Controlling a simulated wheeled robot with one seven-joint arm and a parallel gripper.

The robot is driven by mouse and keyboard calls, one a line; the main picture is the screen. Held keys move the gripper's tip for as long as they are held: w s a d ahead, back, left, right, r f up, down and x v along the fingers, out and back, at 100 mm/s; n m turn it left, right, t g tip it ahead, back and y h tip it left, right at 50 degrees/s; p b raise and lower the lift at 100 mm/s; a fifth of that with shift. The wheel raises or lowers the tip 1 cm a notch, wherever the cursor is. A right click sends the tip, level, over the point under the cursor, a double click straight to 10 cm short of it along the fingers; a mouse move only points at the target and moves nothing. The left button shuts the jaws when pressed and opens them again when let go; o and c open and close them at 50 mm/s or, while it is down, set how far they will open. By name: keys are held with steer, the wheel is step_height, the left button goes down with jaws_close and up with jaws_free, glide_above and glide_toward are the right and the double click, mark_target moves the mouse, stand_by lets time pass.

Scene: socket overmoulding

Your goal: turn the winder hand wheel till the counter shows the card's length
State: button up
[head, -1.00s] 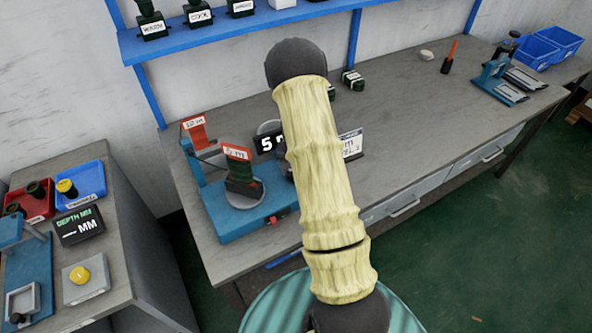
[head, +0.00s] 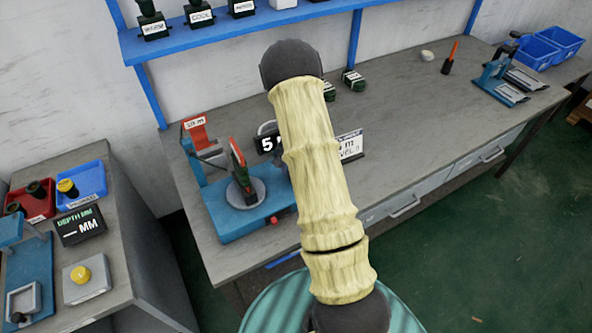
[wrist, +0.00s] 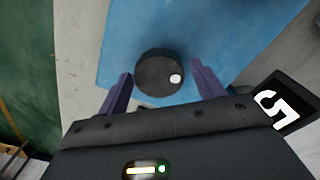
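The winder (head: 225,228) is a blue base on the bench, with a round turntable bearing a dark coil and a red tag (head: 238,153) seen nearly edge-on. A black counter (head: 263,146) shows a white 5; the rest is hidden behind my arm. It also shows in the wrist view (wrist: 286,100). The white card (head: 351,147) is partly hidden; an "m" is readable, its number is not. In the wrist view the dark round hand wheel (wrist: 152,80) with a white knob lies between the two purple fingers of my open gripper (wrist: 160,71), with gaps on both sides.
A second red tag (head: 196,131) reading about 10 m stands at the winder's back left. Dark coils (head: 353,80) lie on the bench behind my arm. A shelf (head: 225,38) runs above. The bench's right middle is clear.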

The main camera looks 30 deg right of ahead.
steer(key=shift+o, duration=0.6)
step_height(320, 180, up, 17)
steer(key=b, duration=0.1)
steer(key=shift+r, duration=0.2)
stand_by(0.4)
steer(key=s+a+r+n+t, duration=0.2)
steer(key=s+a+n, duration=0.7)
steer(key=s+a, duration=0.6)
steer(key=s, duration=0.4)
steer(key=shift+n+t, duration=0.3)
steer(key=shift+n, duration=0.1)
steer(key=shift+w, duration=0.1)
